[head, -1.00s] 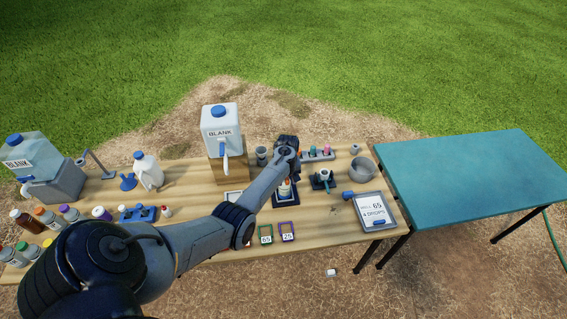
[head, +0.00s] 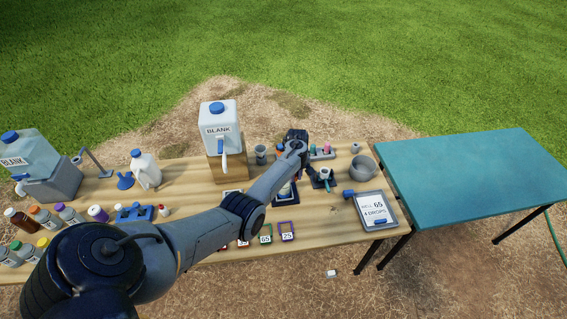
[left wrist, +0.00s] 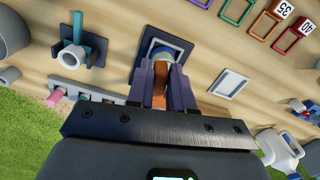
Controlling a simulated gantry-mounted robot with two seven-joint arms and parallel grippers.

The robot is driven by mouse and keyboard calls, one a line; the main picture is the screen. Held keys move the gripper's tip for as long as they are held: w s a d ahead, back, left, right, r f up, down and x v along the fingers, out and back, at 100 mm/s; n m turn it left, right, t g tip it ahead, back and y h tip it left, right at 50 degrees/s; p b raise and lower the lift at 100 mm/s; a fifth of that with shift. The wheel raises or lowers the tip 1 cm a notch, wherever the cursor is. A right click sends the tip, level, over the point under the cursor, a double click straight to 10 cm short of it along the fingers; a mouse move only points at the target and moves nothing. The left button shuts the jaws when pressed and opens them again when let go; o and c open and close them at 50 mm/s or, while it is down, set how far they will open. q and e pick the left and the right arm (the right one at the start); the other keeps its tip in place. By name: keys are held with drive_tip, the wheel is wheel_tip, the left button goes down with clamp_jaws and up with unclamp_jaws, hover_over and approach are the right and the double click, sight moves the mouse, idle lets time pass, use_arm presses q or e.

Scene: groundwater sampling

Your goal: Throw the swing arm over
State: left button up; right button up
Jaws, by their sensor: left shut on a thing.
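My left gripper (left wrist: 168,75) is shut on an orange-brown piece (left wrist: 180,92) in the left wrist view. Just past the fingertips is a round white and blue top over a dark square base (left wrist: 184,46). In the head view my left arm reaches across the table and largely hides this base (head: 286,201) and the held piece. A grey and teal fitting on a dark stand (head: 323,178) is just right of the gripper; it also shows in the left wrist view (left wrist: 72,52). I cannot tell which part is the swing arm. My right gripper is out of view.
A BLANK jug (head: 219,118) stands on a wooden block behind my arm. Bottles crowd the left. The teal table (head: 470,180) is bare.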

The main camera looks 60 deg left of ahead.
use_arm(q)
drive_tip(key=w+n+b, duration=0.1)
drive_tip(key=w+b, duration=0.1)
drive_tip(key=w+n+b, duration=0.1)
drive_tip(key=b, duration=0.1)
drive_tip(key=shift+w+f+n, duration=0.2)
drive_tip(key=shift+f+n, duration=0.1)
drive_tip(key=shift+w+r+n+b, duration=0.25)
drive_tip(key=shift+w+n+b, duration=0.25)
drive_tip(key=shift+w+b, duration=0.05)
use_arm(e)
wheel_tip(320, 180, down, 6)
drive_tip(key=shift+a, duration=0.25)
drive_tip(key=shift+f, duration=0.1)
